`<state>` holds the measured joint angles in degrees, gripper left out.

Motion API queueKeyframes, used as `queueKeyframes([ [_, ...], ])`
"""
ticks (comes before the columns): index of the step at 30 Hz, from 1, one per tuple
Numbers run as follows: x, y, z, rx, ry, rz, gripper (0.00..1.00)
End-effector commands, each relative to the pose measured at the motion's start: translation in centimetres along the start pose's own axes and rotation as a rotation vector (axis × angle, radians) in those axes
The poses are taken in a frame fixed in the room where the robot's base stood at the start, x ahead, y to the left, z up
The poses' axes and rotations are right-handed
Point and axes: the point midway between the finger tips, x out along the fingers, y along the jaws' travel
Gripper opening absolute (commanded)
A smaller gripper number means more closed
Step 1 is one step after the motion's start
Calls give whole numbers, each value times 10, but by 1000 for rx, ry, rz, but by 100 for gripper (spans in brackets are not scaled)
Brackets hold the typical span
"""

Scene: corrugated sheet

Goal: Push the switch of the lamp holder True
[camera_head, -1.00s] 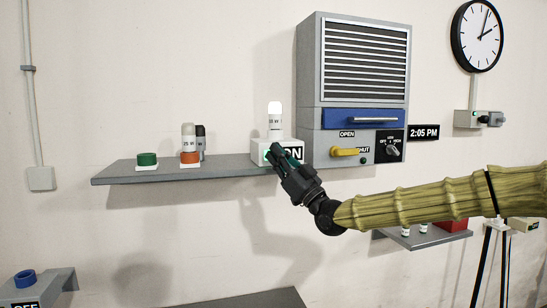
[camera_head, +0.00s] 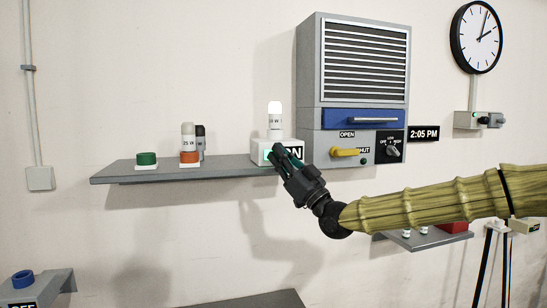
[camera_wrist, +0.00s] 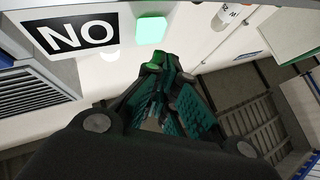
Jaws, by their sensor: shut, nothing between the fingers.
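The lamp holder (camera_head: 258,154) is a white box on the grey wall shelf. A lit white bulb (camera_head: 274,110) stands upright in it. Its front has an ON label (camera_head: 296,153), partly hidden by my gripper. In the wrist view the label (camera_wrist: 70,34) appears upside down beside a glowing pale green square switch (camera_wrist: 151,30). My gripper (camera_head: 281,153) is shut and empty, in front of the holder. In the wrist view its teal-padded fingers (camera_wrist: 160,64) point up near the switch, with a visible gap between tips and switch.
Wall below the shelf is clear.

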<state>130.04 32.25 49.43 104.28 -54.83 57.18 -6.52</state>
Motion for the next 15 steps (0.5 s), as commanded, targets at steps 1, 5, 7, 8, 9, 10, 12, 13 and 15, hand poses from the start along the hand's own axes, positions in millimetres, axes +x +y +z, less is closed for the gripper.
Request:
queueKeyframes([
  [1,-4,-2,-1,0,1,0,0],
  [5,-11,-8,-6,0,0,-2,0],
  [7,-14,-10,-9,-1,1,-2,0],
  [8,-16,-12,-10,-1,1,-1,0],
  [9,-18,-13,-11,0,0,-1,0],
  [10,-20,-14,-12,0,1,-1,0],
  [12,-23,-16,-16,-1,1,0,0],
  [13,-25,-17,-17,-1,1,0,0],
  [15,-29,-20,-19,0,1,0,0],
])
